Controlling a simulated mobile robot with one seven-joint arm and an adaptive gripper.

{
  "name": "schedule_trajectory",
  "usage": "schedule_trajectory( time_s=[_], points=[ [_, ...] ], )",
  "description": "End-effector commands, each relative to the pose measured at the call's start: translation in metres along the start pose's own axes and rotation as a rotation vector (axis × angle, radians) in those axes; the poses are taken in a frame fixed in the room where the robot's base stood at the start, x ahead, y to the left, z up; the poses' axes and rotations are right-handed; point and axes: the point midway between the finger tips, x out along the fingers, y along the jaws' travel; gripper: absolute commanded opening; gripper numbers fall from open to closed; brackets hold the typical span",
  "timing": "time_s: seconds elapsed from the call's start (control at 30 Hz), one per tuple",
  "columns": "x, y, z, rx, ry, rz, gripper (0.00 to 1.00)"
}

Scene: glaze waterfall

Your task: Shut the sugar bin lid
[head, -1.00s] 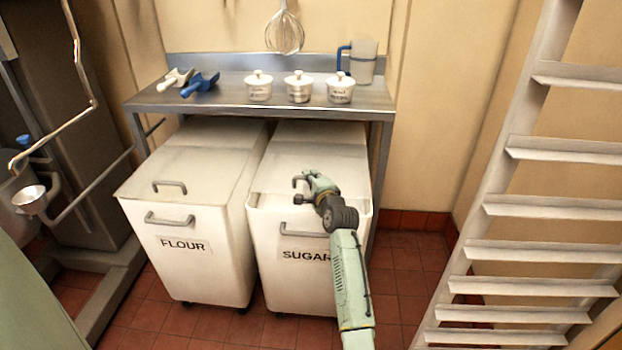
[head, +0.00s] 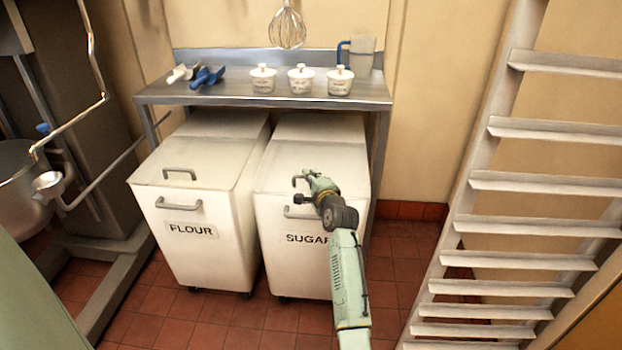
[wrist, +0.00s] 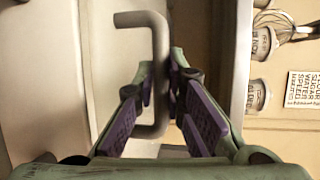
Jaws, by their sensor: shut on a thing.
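The white sugar bin (head: 305,240), labelled SUGAR, stands under the steel table in the head view. Its pale lid (head: 325,165) lies level or nearly level over the bin's top; my arm hides part of the front edge, so I cannot tell if a small gap is left. My gripper (head: 304,190) is at the front of the lid. In the wrist view my gripper (wrist: 162,85) is shut on the grey lid handle (wrist: 158,40), with its fingers on either side of the bar.
The flour bin (head: 200,245) stands close on the left, its lid down. The steel table (head: 225,92) above holds scoops, several white lidded pots and a jug (head: 361,55). A white rack (head: 530,180) stands at the right. A mixer bowl (head: 18,185) is at far left.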

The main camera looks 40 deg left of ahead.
Motion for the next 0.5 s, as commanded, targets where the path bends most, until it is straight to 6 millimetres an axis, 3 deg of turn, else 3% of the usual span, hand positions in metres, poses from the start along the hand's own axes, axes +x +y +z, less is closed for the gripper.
schedule_trajectory(
  time_s=[0.07, 0.1, 0.2, 0.5],
  points=[
    [0.0002, 0.0020, 0.0008, 0.000, -0.001, 0.004, 0.01],
    [0.0002, 0.0021, 0.0008, 0.000, -0.001, 0.004, 0.14],
    [0.0003, 0.0019, 0.0007, 0.000, -0.001, 0.003, 0.20],
    [-0.0008, 0.0009, 0.0004, 0.000, -0.001, 0.001, 0.20]
  ],
)
